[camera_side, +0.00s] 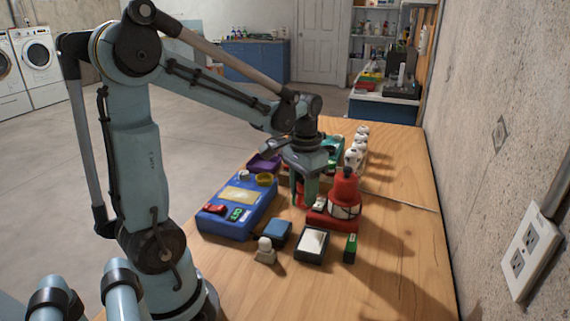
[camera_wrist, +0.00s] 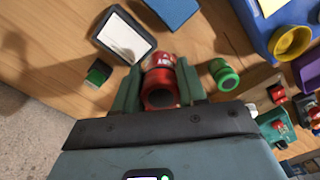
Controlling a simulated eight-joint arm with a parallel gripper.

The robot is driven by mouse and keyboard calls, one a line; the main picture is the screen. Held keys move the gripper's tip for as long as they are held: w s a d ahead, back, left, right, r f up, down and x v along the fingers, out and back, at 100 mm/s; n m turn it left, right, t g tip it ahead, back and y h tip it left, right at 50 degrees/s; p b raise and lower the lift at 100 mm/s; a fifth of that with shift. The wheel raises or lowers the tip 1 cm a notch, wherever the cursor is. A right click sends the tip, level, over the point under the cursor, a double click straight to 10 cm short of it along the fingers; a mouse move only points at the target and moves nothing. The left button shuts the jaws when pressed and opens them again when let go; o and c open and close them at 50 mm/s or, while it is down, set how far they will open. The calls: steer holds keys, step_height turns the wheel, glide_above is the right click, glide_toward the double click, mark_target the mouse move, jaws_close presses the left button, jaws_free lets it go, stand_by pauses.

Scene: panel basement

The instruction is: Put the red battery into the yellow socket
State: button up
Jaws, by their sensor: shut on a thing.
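The red battery (camera_wrist: 160,82), a red cylinder with pale lettering, is between the fingers of my gripper (camera_wrist: 158,93) in the wrist view. The gripper is shut on it. In the side view my gripper (camera_side: 305,192) points down over the middle of the table, and only a little red shows between its fingers. I cannot tell whether the battery touches the table. The yellow socket (camera_side: 264,179) is a round ring on the far part of the blue panel (camera_side: 228,225), left of my gripper. The yellow socket also shows at the upper right of the wrist view (camera_wrist: 292,41), apart from the battery.
A red lamp-like object (camera_side: 345,190) stands close to the right of my gripper. A purple socket (camera_side: 263,163) is beyond the yellow one. A blue block (camera_side: 277,233), a framed white pad (camera_side: 312,245) and a green block (camera_side: 350,248) lie nearer. A green cylinder (camera_wrist: 223,74) stands beside the gripper.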

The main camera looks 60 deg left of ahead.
steer(key=s+a+r+n, duration=0.25)
steer(key=a+n, duration=0.25)
steer(key=a, duration=1.4)
steer(key=shift+m, duration=0.3)
steer(key=shift+w+d+f, duration=0.1)
steer(key=shift+d+f, duration=0.05)
steer(key=shift+f, duration=1)
steer(key=shift+w+d+f, duration=0.1)
steer(key=shift+f, duration=1)
steer(key=shift+f, duration=0.65)
steer(key=o, duration=0.8)
steer(key=shift+o, duration=0.2)
steer(key=shift+r, duration=0.1)
step_height(320, 180, up, 11)
